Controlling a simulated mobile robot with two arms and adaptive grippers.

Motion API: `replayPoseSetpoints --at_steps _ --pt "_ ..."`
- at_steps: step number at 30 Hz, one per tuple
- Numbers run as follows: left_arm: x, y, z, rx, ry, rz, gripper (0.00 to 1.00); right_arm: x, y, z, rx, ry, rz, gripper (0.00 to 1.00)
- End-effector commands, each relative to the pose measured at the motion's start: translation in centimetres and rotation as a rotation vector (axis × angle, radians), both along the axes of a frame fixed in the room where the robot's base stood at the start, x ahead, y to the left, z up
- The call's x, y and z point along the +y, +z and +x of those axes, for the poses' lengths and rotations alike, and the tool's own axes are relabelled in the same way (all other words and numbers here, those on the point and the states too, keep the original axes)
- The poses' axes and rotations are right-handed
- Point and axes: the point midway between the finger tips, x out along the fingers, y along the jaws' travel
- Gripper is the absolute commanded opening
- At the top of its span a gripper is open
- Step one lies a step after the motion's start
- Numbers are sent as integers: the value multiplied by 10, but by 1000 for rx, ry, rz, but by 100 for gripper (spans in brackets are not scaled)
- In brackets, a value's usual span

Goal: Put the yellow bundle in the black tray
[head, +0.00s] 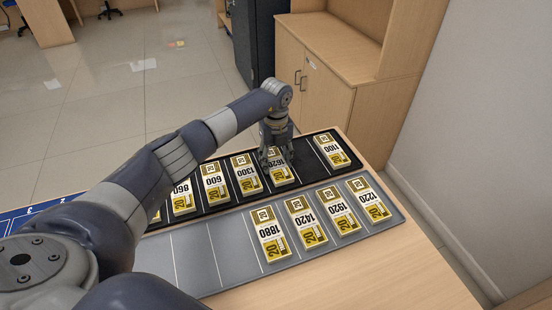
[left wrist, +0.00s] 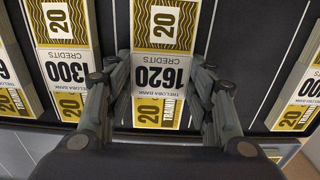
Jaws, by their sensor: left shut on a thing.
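The yellow bundle marked 1620 (head: 283,175) lies in a slot of the black tray (head: 308,164), in line with the other bundles there. My left gripper (head: 272,158) comes down over its far end and is shut on it. In the left wrist view the bundle (left wrist: 160,72) sits between the two fingers, its number and printed ends showing. I cannot tell whether it rests fully on the tray floor. My right gripper is not in view.
Black-tray neighbours include bundles 1300 (head: 246,172) and 1100 (head: 332,150), with an empty slot left of 1100. The grey tray (head: 195,257) in front holds several bundles at its right and has bare slots at its left. A wooden cabinet (head: 312,85) stands behind.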

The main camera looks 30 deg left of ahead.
Motion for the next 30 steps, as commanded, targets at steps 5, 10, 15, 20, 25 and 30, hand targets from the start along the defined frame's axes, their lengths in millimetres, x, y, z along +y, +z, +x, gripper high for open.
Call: replayPoseSetpoints --at_steps 5,10,15,20,25,30 --pt "0 1 1 -1 0 0 25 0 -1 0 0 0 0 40" --pt "0 -3 0 -1 1 0 59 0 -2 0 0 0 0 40" --pt "0 -2 0 -1 1 0 70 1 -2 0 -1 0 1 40" --pt "0 -2 0 -1 1 0 70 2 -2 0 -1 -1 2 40" --pt "0 5 1 -4 1 -1 70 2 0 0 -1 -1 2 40" --pt "1 33 2 -6 1 1 70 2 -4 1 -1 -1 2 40"
